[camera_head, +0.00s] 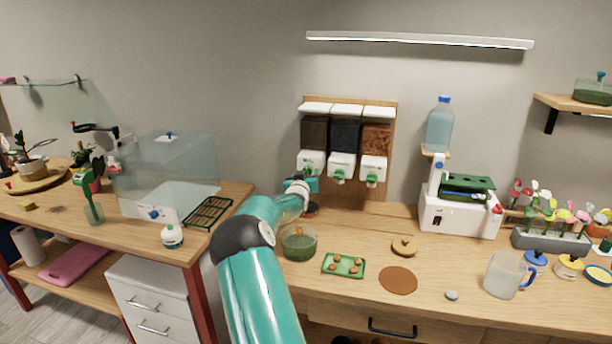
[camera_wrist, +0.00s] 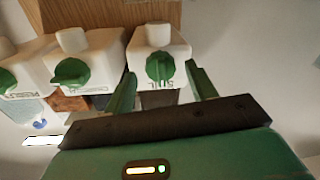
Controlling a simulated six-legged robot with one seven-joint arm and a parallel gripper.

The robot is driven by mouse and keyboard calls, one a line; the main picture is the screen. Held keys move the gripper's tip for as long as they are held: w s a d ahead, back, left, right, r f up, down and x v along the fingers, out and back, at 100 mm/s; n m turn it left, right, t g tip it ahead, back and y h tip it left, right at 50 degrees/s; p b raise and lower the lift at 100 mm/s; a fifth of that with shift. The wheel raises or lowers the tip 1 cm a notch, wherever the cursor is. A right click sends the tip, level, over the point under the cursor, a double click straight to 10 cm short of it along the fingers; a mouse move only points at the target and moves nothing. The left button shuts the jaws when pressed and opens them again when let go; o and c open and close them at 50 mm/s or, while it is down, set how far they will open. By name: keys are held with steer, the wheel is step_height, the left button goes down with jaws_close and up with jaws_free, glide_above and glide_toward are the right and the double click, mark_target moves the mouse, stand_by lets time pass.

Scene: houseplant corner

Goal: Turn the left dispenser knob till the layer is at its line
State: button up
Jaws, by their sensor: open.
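The left dispenser (camera_head: 314,135) is filled with dark brown material and hangs at the left of a row on a wooden backboard. Its green knob (camera_wrist: 160,68) sits on a white box front in the wrist view, partly hidden by my gripper in the head view. My gripper (camera_wrist: 161,84) is open, with one green finger on each side of that knob; I cannot tell if they touch it. A clear greenish bowl (camera_head: 299,245) stands on the bench below, with dark content low in it. Its line and layer height are too small to tell.
The middle dispenser (camera_head: 342,167) and right dispenser (camera_head: 374,169) stand close beside the left one. A green tray (camera_head: 344,265), a brown disc (camera_head: 398,280) and a wooden lid (camera_head: 404,247) lie on the bench near the bowl.

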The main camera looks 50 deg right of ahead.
steer(key=shift+w+d, duration=0.15)
steer(key=shift+d, duration=0.15)
steer(key=c, duration=1)
steer(key=shift+m, duration=0.3)
